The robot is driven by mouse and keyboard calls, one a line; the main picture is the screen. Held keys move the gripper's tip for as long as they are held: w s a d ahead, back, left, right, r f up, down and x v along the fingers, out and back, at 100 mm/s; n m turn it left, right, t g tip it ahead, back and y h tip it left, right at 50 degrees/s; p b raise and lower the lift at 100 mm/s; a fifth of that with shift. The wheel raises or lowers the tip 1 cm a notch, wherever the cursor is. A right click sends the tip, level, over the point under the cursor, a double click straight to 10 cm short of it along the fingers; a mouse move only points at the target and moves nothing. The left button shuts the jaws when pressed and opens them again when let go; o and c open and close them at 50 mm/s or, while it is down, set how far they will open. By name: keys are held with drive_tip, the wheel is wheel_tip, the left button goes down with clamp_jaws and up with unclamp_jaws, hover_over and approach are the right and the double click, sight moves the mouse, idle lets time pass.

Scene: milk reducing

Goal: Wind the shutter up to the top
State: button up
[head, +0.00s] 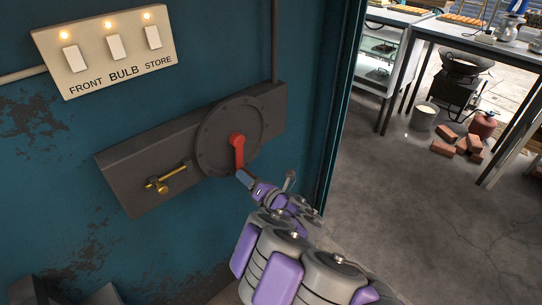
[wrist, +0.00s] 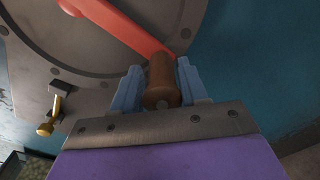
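The winding crank is a red arm (head: 237,150) on a round dark grey plate (head: 212,132) on the teal wall. In the head view the arm points down from its hub. In the wrist view the red arm (wrist: 125,25) runs from upper left to a brown handle (wrist: 161,82). My gripper (wrist: 160,85) has its two blue fingers on either side of this handle, close against it. In the head view my gripper (head: 243,176) is at the crank's lower end and hides the handle. A brass latch (head: 166,179) sits left of the plate. I cannot make out the shutter itself.
A switch panel (head: 106,49) marked FRONT, BULB and STORE is above left, its three small lamps lit.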

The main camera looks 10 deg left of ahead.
drive_tip(key=o, duration=0.5)
drive_tip(key=shift+s+a, duration=0.1)
drive_tip(key=shift+r, duration=0.1)
drive_tip(key=shift+v, duration=6.05)
